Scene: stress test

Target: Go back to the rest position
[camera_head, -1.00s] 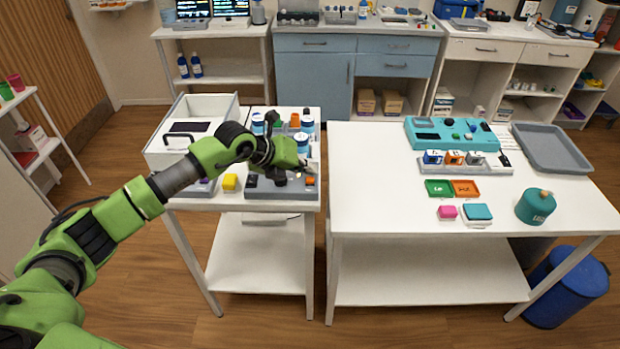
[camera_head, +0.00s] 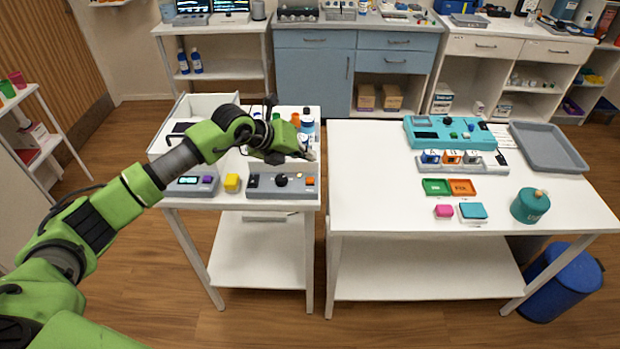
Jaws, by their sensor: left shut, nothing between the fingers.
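My left gripper (camera_head: 308,155) is shut and empty. It hangs above the back right part of the left white table (camera_head: 232,203), with my green arm reaching in from the left. Just below and in front of it, apart from it in the picture, is a grey control box (camera_head: 262,192) with a black knob and an orange button. My right gripper is not in view.
The right table (camera_head: 370,190) holds a teal device (camera_head: 425,132), a grey tray (camera_head: 565,148) and a teal canister (camera_head: 530,206). Its left part is bare.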

